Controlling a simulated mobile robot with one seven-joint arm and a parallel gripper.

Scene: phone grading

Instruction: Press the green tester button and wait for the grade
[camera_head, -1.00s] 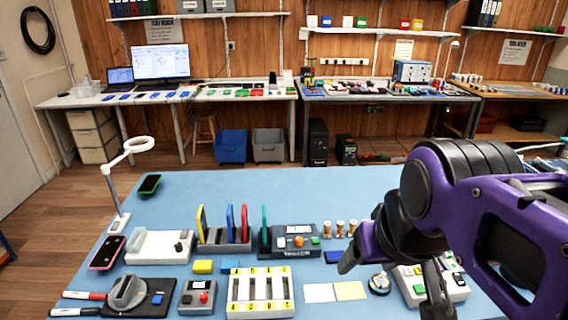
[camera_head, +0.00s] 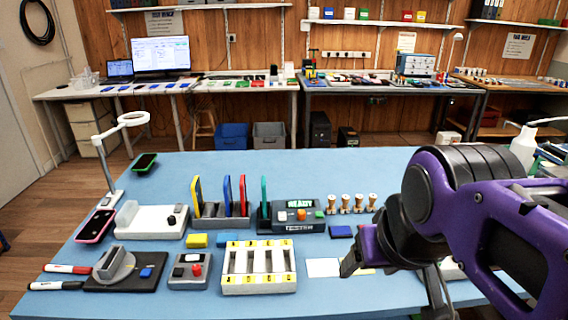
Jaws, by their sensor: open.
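A dark grey tester (camera_head: 290,228) stands on the blue table, a little right of the middle. Its screen (camera_head: 298,203) shows green letters that seem to read READY. A green button (camera_head: 319,214) sits at its right side, beside an orange button (camera_head: 301,215). A phone with a green edge (camera_head: 264,203) stands upright at the tester's left end. My gripper (camera_head: 396,283) is open and appears empty, to the right of the tester and nearer the camera. It is apart from the green button. My purple arm hides the table's right part.
Upright coloured phones stand in a rack (camera_head: 222,222) left of the tester. Several wooden pegs (camera_head: 352,204) stand to its right. A white bottle (camera_head: 523,147) stands far right.

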